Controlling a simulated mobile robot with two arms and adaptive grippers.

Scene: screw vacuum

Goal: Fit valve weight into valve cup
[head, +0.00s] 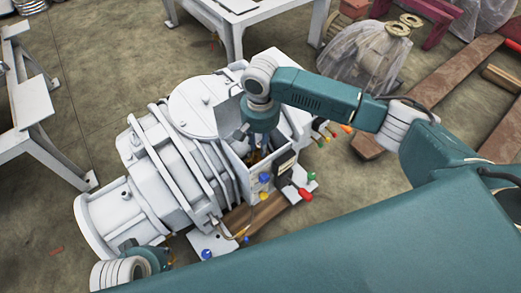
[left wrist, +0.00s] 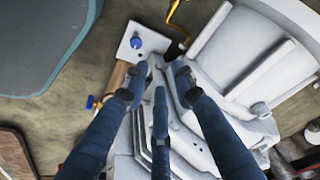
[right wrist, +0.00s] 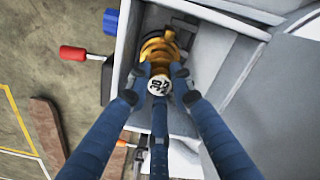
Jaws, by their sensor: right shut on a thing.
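My right gripper (right wrist: 160,75) is shut on a small round piece with a white, black-marked top, which I take to be the valve weight (right wrist: 159,86). A ribbed brass part, likely the valve cup (right wrist: 157,48), stands just past the fingertips inside the open grey box of the vacuum machine. The fingers hide where weight and cup meet, so I cannot tell whether the weight is seated. In the head view, my right gripper (head: 262,142) reaches down into this box. My left gripper (left wrist: 161,72) is open and empty above the machine's lower left side.
The white vacuum machine (head: 165,165) fills the middle. A blue knob (left wrist: 136,42) sits on a base plate near my left gripper.

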